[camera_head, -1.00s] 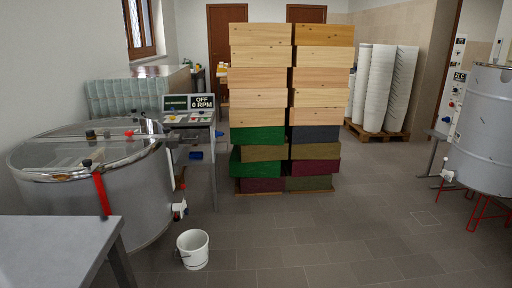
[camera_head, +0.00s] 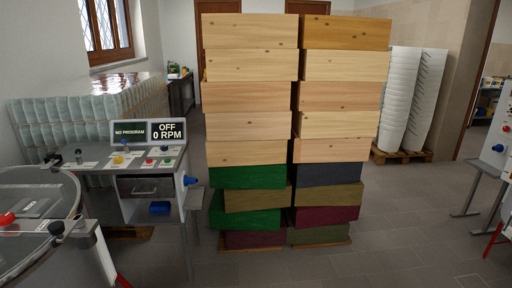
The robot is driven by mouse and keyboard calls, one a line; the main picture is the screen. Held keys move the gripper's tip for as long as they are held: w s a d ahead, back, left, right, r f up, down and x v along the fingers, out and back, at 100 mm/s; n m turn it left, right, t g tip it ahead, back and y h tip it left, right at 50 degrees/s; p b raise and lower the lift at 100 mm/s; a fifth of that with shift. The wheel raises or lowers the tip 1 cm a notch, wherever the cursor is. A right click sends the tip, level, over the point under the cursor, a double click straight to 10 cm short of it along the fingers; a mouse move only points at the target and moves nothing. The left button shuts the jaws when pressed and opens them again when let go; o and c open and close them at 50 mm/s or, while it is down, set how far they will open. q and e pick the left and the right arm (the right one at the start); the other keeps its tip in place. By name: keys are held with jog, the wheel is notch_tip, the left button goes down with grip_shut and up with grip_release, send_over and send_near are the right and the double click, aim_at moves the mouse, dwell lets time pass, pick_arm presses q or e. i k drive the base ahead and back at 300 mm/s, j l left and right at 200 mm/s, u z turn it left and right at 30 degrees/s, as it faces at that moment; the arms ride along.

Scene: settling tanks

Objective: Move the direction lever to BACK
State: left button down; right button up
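A control desk (camera_head: 143,158) stands left of the middle. Its display (camera_head: 149,132) reads "NO PROGRAM" and "OFF 0 RPM". Small controls sit on its sloped top: a yellow knob (camera_head: 118,160), a red button (camera_head: 150,161), a green button (camera_head: 168,162) and a dark upright knob (camera_head: 78,155) at the left. Their labels are too small to read, so I cannot tell which control is the direction lever or how it is set. A blue knob (camera_head: 190,180) sticks out on the desk's right side. Neither of my grippers is in view.
A round metal tank with a clear lid (camera_head: 35,215) fills the lower left. Tall stacks of wooden boxes (camera_head: 250,90) stand right of the desk. White buckets (camera_head: 400,100) on a pallet are behind, right. Grey floor (camera_head: 390,245) is open at the lower right.

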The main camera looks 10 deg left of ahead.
aim_at(123, 142)
jog(key=i+u, duration=0.1)
jog(key=i, duration=0.45)
jog(key=i+l+u, duration=0.1)
jog(key=i, duration=0.45)
jog(key=i+l+u, duration=0.1)
jog(key=i+l, duration=0.15)
jog(key=i, duration=0.3)
jog(key=i+l+u, duration=0.15)
jog(key=i, duration=0.4)
jog(key=i+j+u, duration=0.1)
jog(key=i+u, duration=0.8)
jog(key=i+l+u, duration=0.3)
jog(key=i+u, duration=0.15)
jog(key=i, duration=0.1)
